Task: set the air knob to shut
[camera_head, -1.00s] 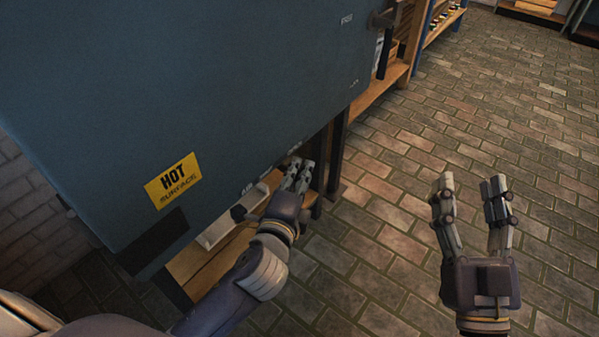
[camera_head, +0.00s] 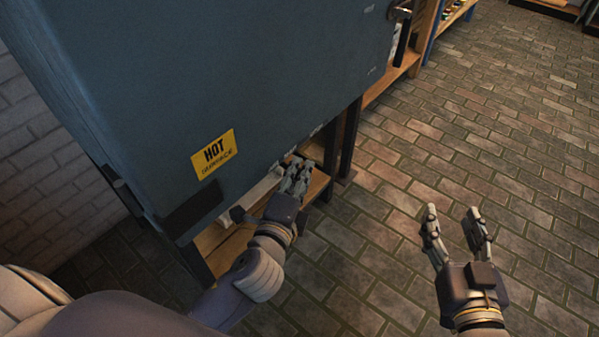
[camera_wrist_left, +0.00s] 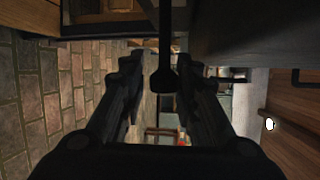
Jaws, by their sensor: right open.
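The blue-grey kiln (camera_head: 270,80) fills the upper left of the head view, with a yellow HOT SURFACE label (camera_head: 214,154). My left gripper (camera_head: 296,172) is beside its lower edge. In the left wrist view my left gripper (camera_wrist_left: 161,75) has its fingers apart. A dark rod with a wider end (camera_wrist_left: 163,82) shows between them; I cannot tell whether it is the air knob or whether it touches a finger. No air knob is clearly seen in the head view. My right gripper (camera_head: 453,222) is open and empty over the floor.
A wooden shelf (camera_head: 224,250) lies under the kiln, and dark legs (camera_head: 350,138) stand near my left gripper. Another wooden shelf unit (camera_head: 395,85) is behind. The brick floor (camera_head: 480,140) at right is clear.

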